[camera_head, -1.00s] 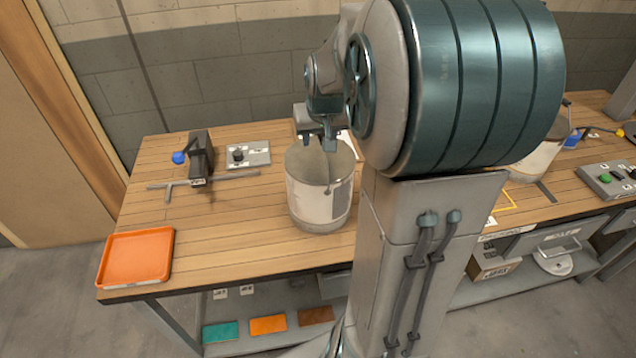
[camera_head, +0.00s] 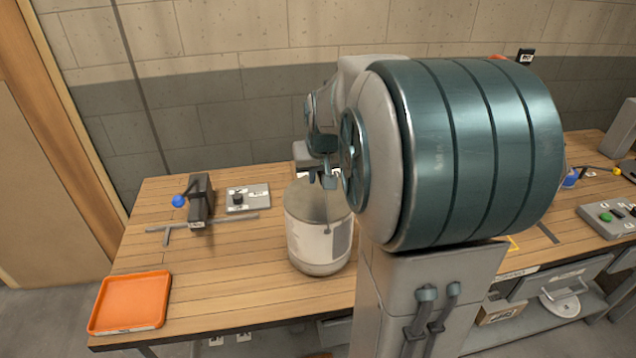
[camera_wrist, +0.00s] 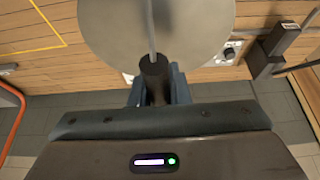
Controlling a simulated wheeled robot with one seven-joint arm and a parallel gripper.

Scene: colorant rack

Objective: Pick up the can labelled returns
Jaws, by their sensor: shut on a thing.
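A pale grey can (camera_head: 312,240) with a white label stands on the wooden bench, left of my arm in the head view. The label's words are too small to read. My gripper (camera_head: 323,180) is just above the can's top. In the wrist view, the can's round grey top (camera_wrist: 195,35) fills the upper middle, with a thin wire handle crossing it. The handle's dark grip (camera_wrist: 155,72) sits between my gripper's fingers (camera_wrist: 157,95), which are shut on it. My arm hides part of the can's right side. I cannot tell whether the can is clear of the bench.
An orange tray (camera_head: 130,302) lies at the bench's front left corner. A dark device with a blue knob (camera_head: 199,198), a T-shaped grey bar (camera_head: 215,222) and a grey box with a dial (camera_head: 247,198) lie behind. A green-button box (camera_head: 608,216) is far right.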

